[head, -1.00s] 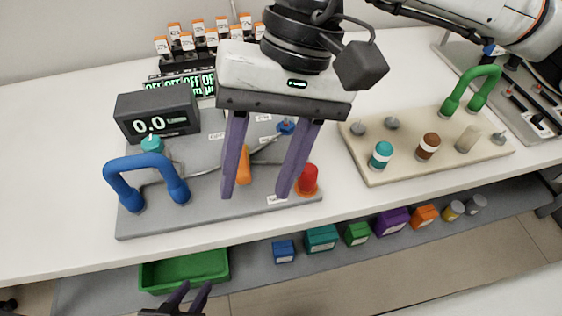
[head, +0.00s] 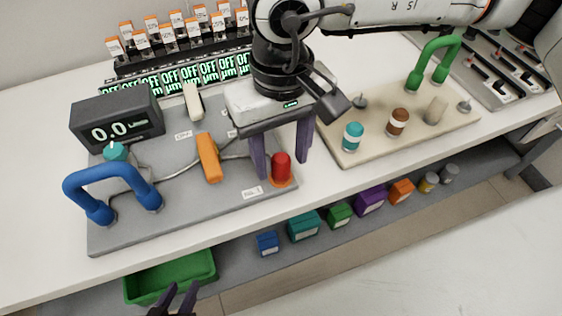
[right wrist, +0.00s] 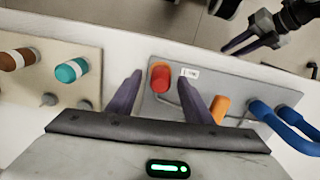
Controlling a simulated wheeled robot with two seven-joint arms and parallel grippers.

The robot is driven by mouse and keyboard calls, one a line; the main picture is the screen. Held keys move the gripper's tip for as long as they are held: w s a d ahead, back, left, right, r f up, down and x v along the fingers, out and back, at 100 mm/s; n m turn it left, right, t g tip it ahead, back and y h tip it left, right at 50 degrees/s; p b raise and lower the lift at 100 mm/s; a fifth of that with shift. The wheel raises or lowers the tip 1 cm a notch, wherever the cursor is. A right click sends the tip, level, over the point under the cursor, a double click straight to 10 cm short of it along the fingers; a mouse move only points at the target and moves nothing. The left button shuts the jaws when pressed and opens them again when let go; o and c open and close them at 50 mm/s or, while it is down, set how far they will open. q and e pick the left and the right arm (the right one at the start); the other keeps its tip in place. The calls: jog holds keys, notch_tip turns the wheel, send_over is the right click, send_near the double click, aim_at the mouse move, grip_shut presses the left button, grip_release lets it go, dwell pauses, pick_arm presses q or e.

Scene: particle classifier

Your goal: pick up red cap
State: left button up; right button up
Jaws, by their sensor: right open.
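The red cap (head: 281,167) stands upright on an orange base at the front right corner of the grey panel (head: 125,232). It also shows in the right wrist view (right wrist: 160,78). My right gripper (head: 283,175) is open, its two purple fingers around the red cap, one on each side in the head view. In the right wrist view the cap shows between the fingers (right wrist: 165,92), nearer the left one, with no clear contact. My left gripper (head: 174,298) is low at the bottom edge of the head view, its two fingertips apart and empty.
A blue handle (head: 112,177), an orange lever (head: 208,158) and a display box (head: 117,118) are on the grey panel. A beige board (head: 365,150) with teal and brown capped jars stands at right. Below are a green bin (head: 170,279) and several small boxes.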

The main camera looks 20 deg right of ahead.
aim_at(281, 158)
jog(key=shift+f, duration=0.4)
jog(key=shift+c, duration=0.4)
jog(key=c, duration=1)
notch_tip(281, 158, up, 10)
jog(key=shift+r, duration=0.1)
